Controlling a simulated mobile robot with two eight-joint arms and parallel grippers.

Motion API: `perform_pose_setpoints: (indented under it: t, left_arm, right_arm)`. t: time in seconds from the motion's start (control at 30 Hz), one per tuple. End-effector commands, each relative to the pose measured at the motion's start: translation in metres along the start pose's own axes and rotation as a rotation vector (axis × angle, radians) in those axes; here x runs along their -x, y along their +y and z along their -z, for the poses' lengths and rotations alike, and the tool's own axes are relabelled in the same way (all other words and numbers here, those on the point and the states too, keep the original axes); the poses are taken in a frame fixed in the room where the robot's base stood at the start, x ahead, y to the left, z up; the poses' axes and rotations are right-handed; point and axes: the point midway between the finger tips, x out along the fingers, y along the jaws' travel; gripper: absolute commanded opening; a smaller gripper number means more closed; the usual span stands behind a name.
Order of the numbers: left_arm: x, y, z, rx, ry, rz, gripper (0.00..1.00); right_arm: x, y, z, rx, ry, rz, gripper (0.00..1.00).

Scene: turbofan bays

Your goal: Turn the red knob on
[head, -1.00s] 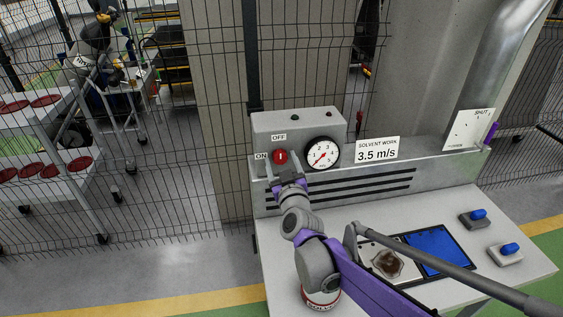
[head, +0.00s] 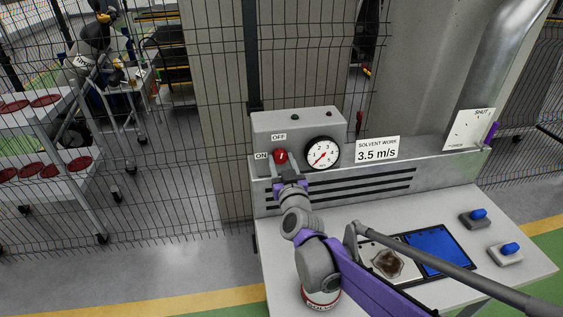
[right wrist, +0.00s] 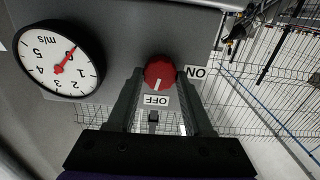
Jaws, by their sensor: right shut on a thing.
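The red knob (head: 281,156) is on the front of a grey control box (head: 325,126), with an OFF label (head: 278,137) above it and an ON label (head: 261,156) to its left. My right gripper (head: 284,167) is at the knob, its fingers shut on the knob's sides. In the right wrist view, which is upside down, the red knob (right wrist: 159,72) sits between the fingertips. Its white mark points toward the OFF label (right wrist: 156,100); the ON label (right wrist: 196,72) is to the right. My left gripper is not in view.
A round dial (head: 322,153) right of the knob has its needle near 0. A sign (head: 377,150) reads SOLVENT WORK 3.5 m/s. A SHUT plate with a purple handle (head: 492,132) is at the right. Blue-topped items (head: 510,249) and a can (head: 320,299) stand on the bench.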

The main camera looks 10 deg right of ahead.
Motion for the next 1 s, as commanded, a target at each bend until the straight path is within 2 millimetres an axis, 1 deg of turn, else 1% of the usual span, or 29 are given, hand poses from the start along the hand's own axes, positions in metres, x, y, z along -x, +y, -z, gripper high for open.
perform_pose_setpoints:
  t: [0.47, 1.0]
  left_arm:
    - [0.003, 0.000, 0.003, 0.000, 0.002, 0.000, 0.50]
    - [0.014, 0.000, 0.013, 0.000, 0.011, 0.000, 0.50]
  right_arm:
    - [0.000, 0.001, 0.000, -0.448, 0.000, 0.000, 0.00]
    - [0.000, 0.002, 0.000, -0.958, -0.001, 0.001, 0.00]
